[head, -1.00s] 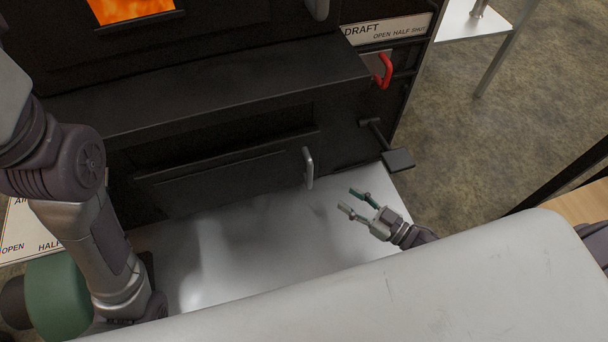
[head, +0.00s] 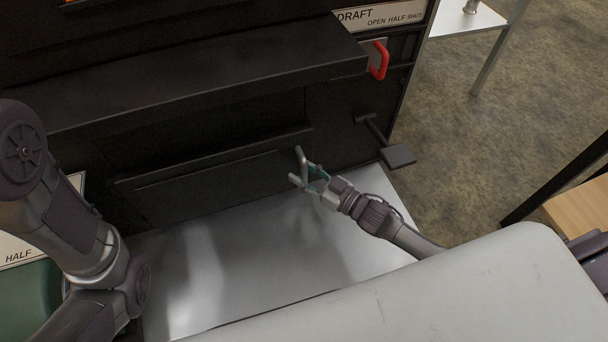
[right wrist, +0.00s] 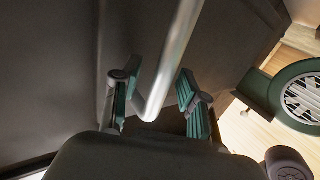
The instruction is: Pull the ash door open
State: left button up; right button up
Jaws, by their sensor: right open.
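The ash door (head: 215,182) is a wide black panel low on the black evaporator front and looks shut. Its pale metal bar handle (head: 299,156) stands near the door's right end. My right gripper (head: 308,174) is open at the lower part of the handle. In the right wrist view, the handle (right wrist: 172,62) runs down between the two green-padded fingers of the right gripper (right wrist: 156,100), with a gap visible on the right side. Contact on the left side is hard to tell. My left arm shows at the left, but its gripper is not in view.
A black ledge (head: 200,75) juts out above the door. A black square-ended lever (head: 397,156) and a red draft handle (head: 379,60) are to the right. A bare pale metal sheet (head: 250,250) lies below the door.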

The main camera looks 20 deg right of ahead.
grip_shut()
jog(key=shift+s, duration=0.15)
dwell(0.4)
